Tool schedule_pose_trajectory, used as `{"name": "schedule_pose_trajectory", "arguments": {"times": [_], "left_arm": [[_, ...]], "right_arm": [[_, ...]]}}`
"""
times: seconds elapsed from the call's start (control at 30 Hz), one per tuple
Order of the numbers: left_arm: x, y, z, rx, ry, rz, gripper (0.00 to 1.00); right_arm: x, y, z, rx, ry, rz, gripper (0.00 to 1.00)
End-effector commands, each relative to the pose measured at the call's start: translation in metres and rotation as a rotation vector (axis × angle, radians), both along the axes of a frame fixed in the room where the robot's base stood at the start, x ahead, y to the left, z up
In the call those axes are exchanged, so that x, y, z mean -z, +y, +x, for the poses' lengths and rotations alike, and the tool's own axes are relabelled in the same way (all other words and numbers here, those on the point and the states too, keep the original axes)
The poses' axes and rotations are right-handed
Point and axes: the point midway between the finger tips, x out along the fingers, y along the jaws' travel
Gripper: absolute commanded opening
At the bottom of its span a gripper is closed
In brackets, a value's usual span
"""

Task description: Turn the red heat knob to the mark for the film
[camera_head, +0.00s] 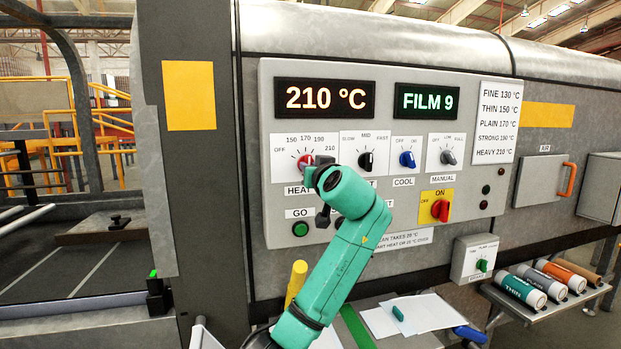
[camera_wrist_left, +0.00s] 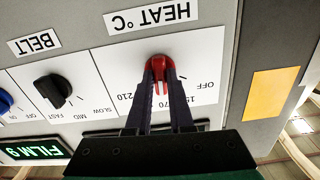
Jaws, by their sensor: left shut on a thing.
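The red heat knob (camera_head: 305,161) sits on the upper left of the grey control panel, on a white plate marked OFF, 150, 170, 190 and 210. In the left wrist view the red knob (camera_wrist_left: 160,62) shows upside down between the two dark fingers. My left gripper (camera_wrist_left: 161,78) is shut on it. In the head view my left gripper (camera_head: 317,166) covers part of the knob and plate; where the knob's pointer stands is hidden. The temperature display (camera_head: 324,98) reads 210 °C. The film display (camera_head: 426,101) reads FILM 9. My right gripper is not in view.
A film chart (camera_head: 496,121) runs from FINE 130 °C to HEAVY 210 °C. The black belt knob (camera_head: 367,161), blue cool knob (camera_head: 407,159) and red-yellow main switch (camera_head: 440,209) are to the right. Film rolls (camera_head: 521,289) lie on a shelf at lower right, one labelled THIN.

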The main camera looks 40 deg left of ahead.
Motion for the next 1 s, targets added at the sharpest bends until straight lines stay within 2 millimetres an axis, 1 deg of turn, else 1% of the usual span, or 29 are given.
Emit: {"name": "schedule_pose_trajectory", "arguments": {"times": [0.03,0.2,0.67,0.7,0.77,1.0], "left_arm": [[-0.0006,-0.0001,-0.0006,0.000,-0.019,-0.007,0.00],[-0.0019,0.0000,-0.0005,0.001,-0.054,-0.031,0.00],[-0.0043,0.0001,-0.0008,0.002,-0.068,-0.037,0.00],[-0.0044,0.0000,-0.0008,0.002,-0.068,-0.037,0.28],[-0.0043,-0.0001,-0.0008,0.002,-0.068,-0.037,0.50],[-0.0022,-0.0001,-0.0004,0.001,-0.064,-0.039,0.50]], "right_arm": [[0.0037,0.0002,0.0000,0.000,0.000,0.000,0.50],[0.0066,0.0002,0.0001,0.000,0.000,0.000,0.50],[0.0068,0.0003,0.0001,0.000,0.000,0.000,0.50],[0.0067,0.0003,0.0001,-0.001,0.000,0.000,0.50],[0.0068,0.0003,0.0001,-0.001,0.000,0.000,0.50],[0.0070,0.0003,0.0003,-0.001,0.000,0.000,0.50]]}}
